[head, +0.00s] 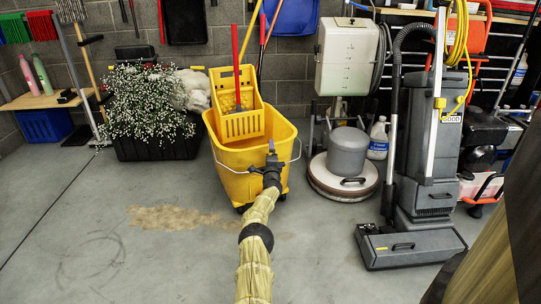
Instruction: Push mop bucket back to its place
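The yellow mop bucket (231,158) stands upright on the grey floor, left of the floor machine. Its wringer and a red-handled tool sit in its top, and a thin wire handle hangs at its rim. My arm reaches up from the bottom of the head view to the bucket's front right side. My gripper (272,160) is at the bucket's front right wall, near the rim, and appears to touch it or be very close. Its fingers are small and dark here, so I cannot tell whether they are open or shut.
A brown stain (175,217) marks the floor left of my arm. A black planter with white flowers (148,105) stands left of the bucket. A round floor machine (343,170) and an upright grey vacuum (420,190) stand to the right. The front left floor is clear.

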